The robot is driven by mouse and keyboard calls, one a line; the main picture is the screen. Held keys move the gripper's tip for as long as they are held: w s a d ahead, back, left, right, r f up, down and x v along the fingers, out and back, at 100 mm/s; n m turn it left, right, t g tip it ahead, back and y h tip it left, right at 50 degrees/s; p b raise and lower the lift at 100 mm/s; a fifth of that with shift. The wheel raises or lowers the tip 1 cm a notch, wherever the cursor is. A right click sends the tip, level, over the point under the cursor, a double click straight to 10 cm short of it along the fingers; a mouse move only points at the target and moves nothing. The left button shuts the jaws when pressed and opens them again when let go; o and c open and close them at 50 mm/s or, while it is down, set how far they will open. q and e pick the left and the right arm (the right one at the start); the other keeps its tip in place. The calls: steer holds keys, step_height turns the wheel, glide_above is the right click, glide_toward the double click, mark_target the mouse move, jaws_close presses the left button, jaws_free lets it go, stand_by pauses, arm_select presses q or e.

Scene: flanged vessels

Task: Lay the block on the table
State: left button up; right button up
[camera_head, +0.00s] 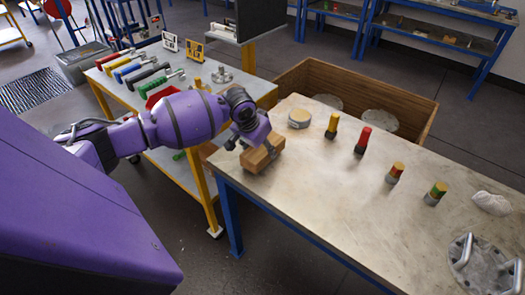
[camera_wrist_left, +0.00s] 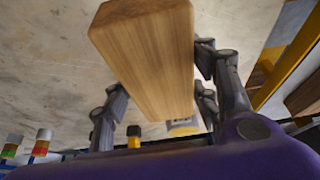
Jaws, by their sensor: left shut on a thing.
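The block (camera_head: 262,154) is a plain wooden bar at the left end of the table (camera_head: 325,190). My left gripper (camera_head: 256,146) is shut on the block. In the left wrist view, the block (camera_wrist_left: 150,55) sits between the fingers, with its long side pointing away from the palm. The tabletop (camera_wrist_left: 45,75) fills the background there. The block is over or at the tabletop near its left edge; I cannot tell whether its underside touches. My right gripper is not in view.
Several coloured cylinders, such as the yellow one (camera_head: 332,125) and red one (camera_head: 363,140), stand farther right. A flanged plate with handles (camera_head: 478,265) lies at the near right. The table's middle front is clear.

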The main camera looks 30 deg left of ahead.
arm_select(q)
steer(key=shift+f, duration=0.5)
steer(key=shift+f, duration=0.15)
steer(key=o, duration=1.4)
steer(key=p+v, duration=0.1)
steer(key=v, duration=1.1)
